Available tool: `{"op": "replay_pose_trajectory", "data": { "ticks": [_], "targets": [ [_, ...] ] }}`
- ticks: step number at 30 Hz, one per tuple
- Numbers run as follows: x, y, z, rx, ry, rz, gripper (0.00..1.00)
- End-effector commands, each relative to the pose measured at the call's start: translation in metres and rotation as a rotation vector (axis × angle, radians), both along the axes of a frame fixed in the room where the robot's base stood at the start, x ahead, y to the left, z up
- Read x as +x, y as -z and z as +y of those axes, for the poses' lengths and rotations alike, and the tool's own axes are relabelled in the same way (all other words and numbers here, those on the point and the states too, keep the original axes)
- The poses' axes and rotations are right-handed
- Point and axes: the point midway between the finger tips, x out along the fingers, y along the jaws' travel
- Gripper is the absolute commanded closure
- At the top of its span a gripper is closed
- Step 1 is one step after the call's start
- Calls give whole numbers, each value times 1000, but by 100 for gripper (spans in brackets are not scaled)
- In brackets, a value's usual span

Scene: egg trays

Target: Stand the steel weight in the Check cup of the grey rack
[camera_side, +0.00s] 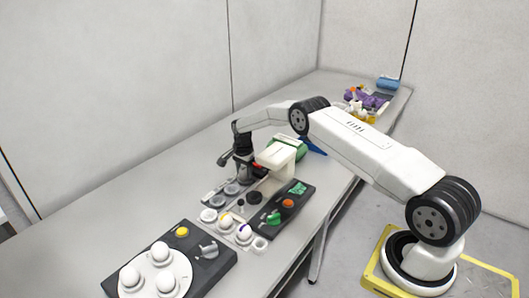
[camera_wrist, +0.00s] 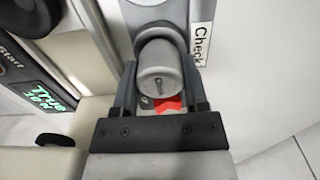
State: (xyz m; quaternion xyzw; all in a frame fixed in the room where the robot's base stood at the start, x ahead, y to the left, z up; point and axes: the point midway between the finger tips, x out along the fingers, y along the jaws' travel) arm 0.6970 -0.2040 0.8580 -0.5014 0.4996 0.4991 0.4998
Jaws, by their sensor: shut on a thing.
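The steel weight (camera_wrist: 158,72) is a grey cylinder with a small mark on its end. In the wrist view it sits between the two fingers of my gripper (camera_wrist: 160,88), which is shut on it. The grey rack (camera_wrist: 196,8) lies just beyond it, with a "Check" label (camera_wrist: 202,40) to the right of the weight. The weight overlaps the rack in this view, so I cannot tell whether its base is inside the Check cup. In the side view my gripper (camera_side: 240,168) is low over the far end of the rack (camera_side: 207,199); the weight is not clear there.
A dark box with a green display (camera_wrist: 50,92) is at left in the wrist view. In the side view, several white eggs (camera_side: 244,232) stand nearer the camera, beside a dark unit with a round white plate (camera_side: 140,262). Purple and yellow items (camera_side: 366,99) lie at the far end.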

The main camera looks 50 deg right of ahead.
Motion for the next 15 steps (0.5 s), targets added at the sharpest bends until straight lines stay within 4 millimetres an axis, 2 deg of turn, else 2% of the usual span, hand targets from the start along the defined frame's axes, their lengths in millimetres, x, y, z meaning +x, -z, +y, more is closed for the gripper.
{"op": "replay_pose_trajectory", "data": {
  "ticks": [8, 9, 11, 12, 15],
  "targets": [
    [0, 0, 0, 0, 0, 0, 100],
    [0, 0, 0, 0, 0, 0, 34],
    [0, 0, 0, 0, 0, 0, 15],
    [0, 0, 0, 0, 0, 0, 2],
    [0, 0, 0, 0, 0, 0, 2]
  ]
}}
